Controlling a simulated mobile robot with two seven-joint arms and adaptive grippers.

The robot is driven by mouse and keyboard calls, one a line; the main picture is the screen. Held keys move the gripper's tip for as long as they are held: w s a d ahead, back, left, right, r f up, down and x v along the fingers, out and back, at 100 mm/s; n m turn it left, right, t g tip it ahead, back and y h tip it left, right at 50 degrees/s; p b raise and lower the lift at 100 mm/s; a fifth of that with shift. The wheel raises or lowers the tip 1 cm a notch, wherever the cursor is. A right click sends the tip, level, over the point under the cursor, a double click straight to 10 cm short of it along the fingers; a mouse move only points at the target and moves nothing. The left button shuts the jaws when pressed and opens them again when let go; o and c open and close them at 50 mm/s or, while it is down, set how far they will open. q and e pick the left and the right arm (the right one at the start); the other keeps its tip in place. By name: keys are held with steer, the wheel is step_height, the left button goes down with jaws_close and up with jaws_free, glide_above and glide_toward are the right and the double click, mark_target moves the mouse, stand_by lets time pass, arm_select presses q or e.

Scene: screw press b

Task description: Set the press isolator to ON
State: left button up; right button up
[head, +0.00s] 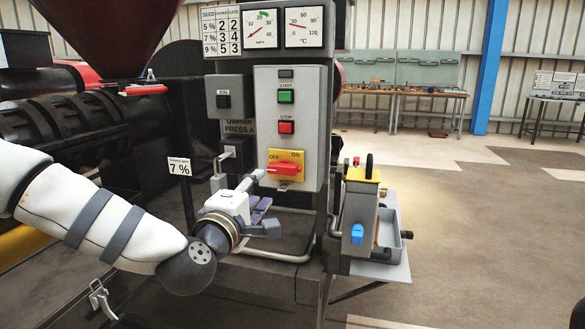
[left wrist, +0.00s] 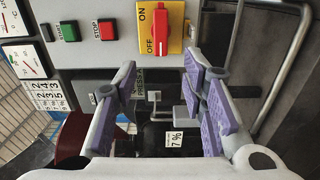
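The press isolator (head: 286,158) is a yellow plate marked OFF at left and ON at right, low on the grey control panel. In the left wrist view the isolator plate (left wrist: 174,30) and red handle (left wrist: 158,28) show at the top, turned sideways, beyond the fingertips. My left gripper (head: 262,190) is just below and left of the handle, its fingers spread with nothing between them. It also shows open in the left wrist view (left wrist: 161,72). My right gripper is not seen.
Green START (head: 286,96) and red STOP (head: 286,127) buttons sit above the isolator on the control panel (head: 309,110). A small grey box with a black switch (head: 223,101) is at left. A yellow-topped device (head: 362,180) stands right of the panel; open floor lies beyond.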

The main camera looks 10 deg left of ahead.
mark_target(275, 170)
arm_select(q)
steer(key=w, duration=0.3)
steer(key=w+b, duration=0.1)
steer(key=w, duration=0.6)
steer(key=shift+w+f+b, duration=0.2)
steer(key=shift+f+b, duration=0.1)
steer(key=shift+w+r, duration=0.15)
steer(key=shift+w, duration=0.4)
steer(key=shift+r, duration=0.1)
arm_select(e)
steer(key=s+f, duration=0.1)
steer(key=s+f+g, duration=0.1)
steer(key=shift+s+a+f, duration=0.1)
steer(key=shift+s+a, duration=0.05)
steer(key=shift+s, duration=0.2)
arm_select(q)
steer(key=shift+c, duration=0.5)
jaws_close()
